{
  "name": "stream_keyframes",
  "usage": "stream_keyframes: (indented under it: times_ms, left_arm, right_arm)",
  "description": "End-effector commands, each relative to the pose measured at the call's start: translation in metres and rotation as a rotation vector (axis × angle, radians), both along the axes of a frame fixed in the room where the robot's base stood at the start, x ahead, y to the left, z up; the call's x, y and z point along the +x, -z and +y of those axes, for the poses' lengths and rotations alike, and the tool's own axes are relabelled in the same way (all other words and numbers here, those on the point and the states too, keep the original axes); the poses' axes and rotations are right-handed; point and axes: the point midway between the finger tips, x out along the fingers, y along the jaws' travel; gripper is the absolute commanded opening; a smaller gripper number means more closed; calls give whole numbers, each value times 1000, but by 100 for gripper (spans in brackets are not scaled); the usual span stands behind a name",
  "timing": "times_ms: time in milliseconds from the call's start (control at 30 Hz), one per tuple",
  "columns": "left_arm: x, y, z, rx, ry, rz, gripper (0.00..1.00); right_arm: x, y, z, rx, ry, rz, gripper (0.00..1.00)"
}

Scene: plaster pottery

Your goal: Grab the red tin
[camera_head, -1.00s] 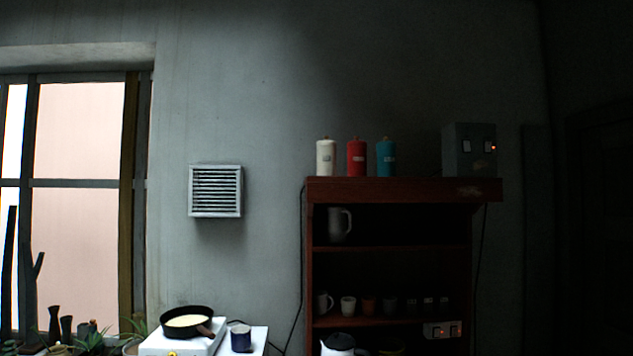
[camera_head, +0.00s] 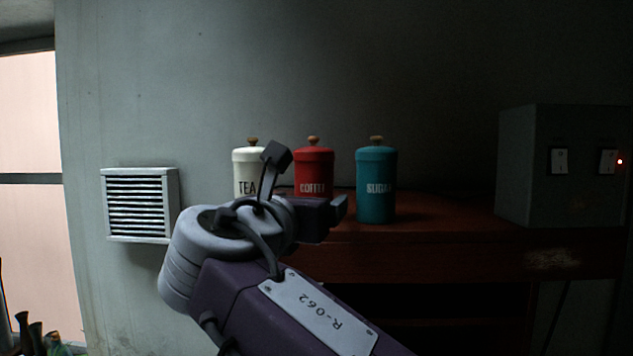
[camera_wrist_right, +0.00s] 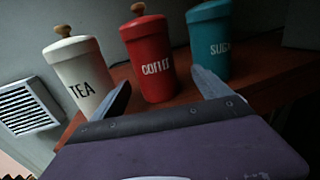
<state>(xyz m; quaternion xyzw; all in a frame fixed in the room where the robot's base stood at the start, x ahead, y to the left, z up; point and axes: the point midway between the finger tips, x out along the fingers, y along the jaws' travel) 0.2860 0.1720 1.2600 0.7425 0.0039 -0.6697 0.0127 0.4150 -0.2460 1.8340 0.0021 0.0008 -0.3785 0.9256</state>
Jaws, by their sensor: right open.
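The red tin (camera_head: 313,168), labelled COFFEE, stands upright on top of the dark red-brown shelf unit (camera_head: 440,235), between a white TEA tin (camera_head: 247,165) and a teal SUGAR tin (camera_head: 376,185). My right arm rises in front of the shelf in the head view, and its gripper (camera_head: 340,207) hides the lower part of the red tin. In the right wrist view the red tin (camera_wrist_right: 150,60) is ahead, between the two fingers of my open, empty right gripper (camera_wrist_right: 165,88). The fingers look short of the tin. My left gripper is out of view.
A grey box (camera_head: 562,165) with switches and a red light stands on the shelf top at right. A vent (camera_head: 140,205) is on the wall at left. The shelf top between the teal tin and the box is clear. The tins stand close together.

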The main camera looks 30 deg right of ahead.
Motion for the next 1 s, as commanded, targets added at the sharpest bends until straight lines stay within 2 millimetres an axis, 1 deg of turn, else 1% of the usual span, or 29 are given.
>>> stream_keyframes:
  times_ms: [167, 333, 400, 533, 567, 667, 733, 833, 1000]
  left_arm:
    - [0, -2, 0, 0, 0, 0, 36]
    - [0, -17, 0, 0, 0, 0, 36]
    - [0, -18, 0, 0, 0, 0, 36]
    - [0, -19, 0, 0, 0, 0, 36]
    - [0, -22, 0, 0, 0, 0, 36]
    - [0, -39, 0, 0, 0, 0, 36]
    - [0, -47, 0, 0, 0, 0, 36]
    - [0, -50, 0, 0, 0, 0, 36]
    - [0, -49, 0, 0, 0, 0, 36]
  right_arm:
    - [2, -1, -2, -1, 1, 1, 87]
    - [21, -4, -22, -1, 5, 1, 87]
    - [26, -2, -26, 0, 3, 1, 87]
    - [30, 0, -28, 0, -2, 1, 87]
    - [31, -2, -30, 1, 0, 2, 87]
    - [44, -7, -43, -1, 4, 5, 87]
    - [53, -7, -52, 0, 4, 4, 87]
    - [63, -4, -61, 1, 2, 2, 87]
    - [66, -1, -63, 1, -2, 0, 87]
